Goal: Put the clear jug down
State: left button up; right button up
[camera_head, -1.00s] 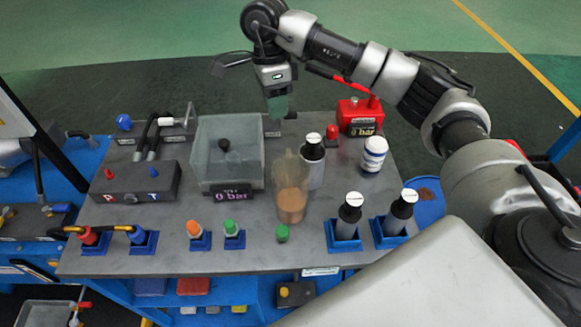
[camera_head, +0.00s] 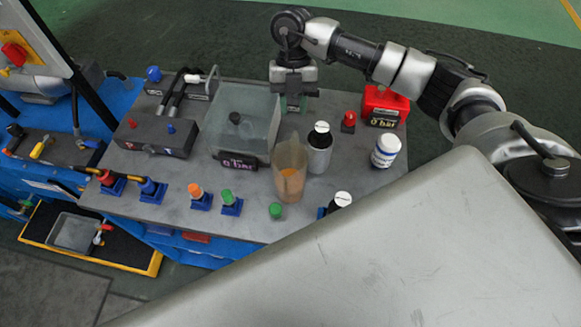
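The clear jug (camera_head: 290,170) stands upright on the grey worktop (camera_head: 240,218), with orange-brown liquid in its lower part. It stands just right of the clear tank, beside a black-and-white bottle (camera_head: 319,150). My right gripper (camera_head: 295,104) hangs downward by the worktop's back edge, behind the jug and apart from it. Its fingertips are small and dark, so I cannot tell if they are open or shut. Nothing holds the jug. My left gripper is out of view.
The clear tank (camera_head: 243,118) has a "0 bar" display. A white jar (camera_head: 385,151) and a red box (camera_head: 384,104) stand to the right. Green (camera_head: 231,202) and orange (camera_head: 198,196) capped pieces line the front. A large silver surface covers the worktop's front right.

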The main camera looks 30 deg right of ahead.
aim_at(296, 133)
jog(key=p+x, duration=0.2)
jog(key=x, duration=0.5)
jog(key=shift+s+d, duration=0.1)
jog(key=shift+d, duration=0.1)
jog(key=shift+f, duration=0.35)
jog(key=shift+c, duration=0.2)
grip_shut()
